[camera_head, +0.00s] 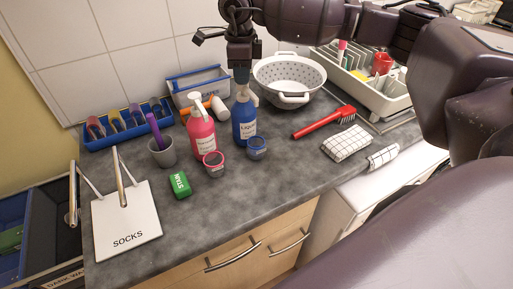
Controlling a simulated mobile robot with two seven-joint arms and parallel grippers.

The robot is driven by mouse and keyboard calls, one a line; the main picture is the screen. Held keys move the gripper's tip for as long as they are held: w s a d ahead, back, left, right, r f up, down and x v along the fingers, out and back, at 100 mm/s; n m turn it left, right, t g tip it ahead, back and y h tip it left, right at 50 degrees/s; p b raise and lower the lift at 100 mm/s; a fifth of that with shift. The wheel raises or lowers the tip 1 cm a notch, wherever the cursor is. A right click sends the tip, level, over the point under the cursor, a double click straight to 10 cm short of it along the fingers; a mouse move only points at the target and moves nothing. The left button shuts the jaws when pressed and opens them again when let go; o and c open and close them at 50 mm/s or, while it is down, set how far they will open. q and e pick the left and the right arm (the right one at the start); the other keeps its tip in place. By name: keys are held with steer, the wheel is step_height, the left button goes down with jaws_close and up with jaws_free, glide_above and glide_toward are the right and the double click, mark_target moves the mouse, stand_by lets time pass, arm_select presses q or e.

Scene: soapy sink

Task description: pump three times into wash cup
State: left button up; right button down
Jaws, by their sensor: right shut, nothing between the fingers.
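A blue pump bottle (243,121) with a "Liquid" label stands upright on the grey counter. A pink pump bottle (201,135) with a white pump head stands left of it. A small cup with a blue rim (257,149) is in front of the blue bottle, and a small cup with a red rim (214,166) is in front of the pink one. I cannot tell which is the wash cup. My right gripper (242,77) points down, shut and empty, right over the blue bottle's pump head and partly hiding it. I cannot tell whether they touch. My left gripper is out of view.
A grey cup (162,153) with a purple-handled tool, a green block (180,185) and a "SOCKS" board (127,222) are at the left. A white colander (288,76), red brush (325,121), folded cloth (346,143) and dish rack (365,85) are at the right.

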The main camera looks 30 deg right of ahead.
steer(key=shift+r+p, duration=0.45)
steer(key=shift+r, duration=0.85)
steer(key=shift+f, duration=0.35)
